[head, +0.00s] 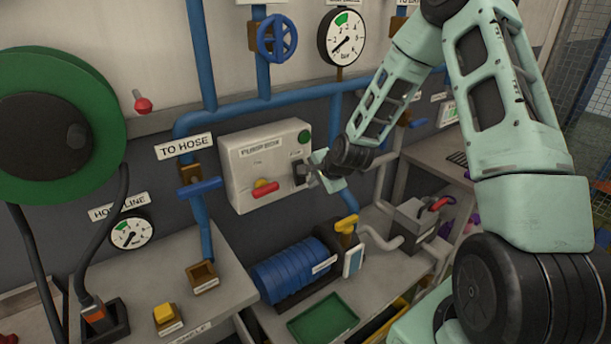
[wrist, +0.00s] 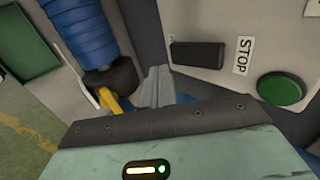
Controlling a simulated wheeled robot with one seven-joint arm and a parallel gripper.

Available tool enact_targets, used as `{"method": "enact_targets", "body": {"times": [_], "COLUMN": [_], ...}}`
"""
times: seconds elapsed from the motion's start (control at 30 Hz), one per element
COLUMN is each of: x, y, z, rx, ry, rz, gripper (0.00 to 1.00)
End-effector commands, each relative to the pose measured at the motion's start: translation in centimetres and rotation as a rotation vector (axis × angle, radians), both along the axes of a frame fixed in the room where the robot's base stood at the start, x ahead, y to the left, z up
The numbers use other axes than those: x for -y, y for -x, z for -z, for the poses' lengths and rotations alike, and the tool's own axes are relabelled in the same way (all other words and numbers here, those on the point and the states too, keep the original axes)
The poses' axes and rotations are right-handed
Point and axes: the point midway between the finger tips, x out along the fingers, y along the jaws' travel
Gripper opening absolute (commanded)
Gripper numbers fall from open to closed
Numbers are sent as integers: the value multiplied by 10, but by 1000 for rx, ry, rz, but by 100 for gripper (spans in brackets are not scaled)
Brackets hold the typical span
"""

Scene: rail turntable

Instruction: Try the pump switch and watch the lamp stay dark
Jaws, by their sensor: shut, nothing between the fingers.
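The pale pump box (head: 243,167) is on the wall, its lettering only partly legible. On its right side is a black switch block (head: 299,172), which also shows in the wrist view (wrist: 198,54) beside a STOP label (wrist: 243,55). A round green lamp or button (head: 304,137) is above it; in the wrist view it (wrist: 281,90) looks dull green with no glow. My gripper (head: 311,177) is at the box's right edge, close to the switch. In the wrist view its fingers (wrist: 158,78) are shut and empty, apart from the switch; contact is not visible.
Below are a blue ribbed motor (head: 290,270), a yellow-handled valve (head: 346,230) and a green tray (head: 323,319). Blue pipes (head: 270,104) run around the box.

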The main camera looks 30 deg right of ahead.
Motion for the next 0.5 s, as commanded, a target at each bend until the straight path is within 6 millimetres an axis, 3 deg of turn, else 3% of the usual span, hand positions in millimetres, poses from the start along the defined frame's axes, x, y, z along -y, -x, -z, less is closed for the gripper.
{"method": "enact_targets", "body": {"times": [0.2, 0.5], "x": [-2, -1], "y": [-30, -43], "z": [6, 11], "rx": [0, 1], "ry": [1, 1], "rz": [-1, 1], "gripper": [0, 0]}}
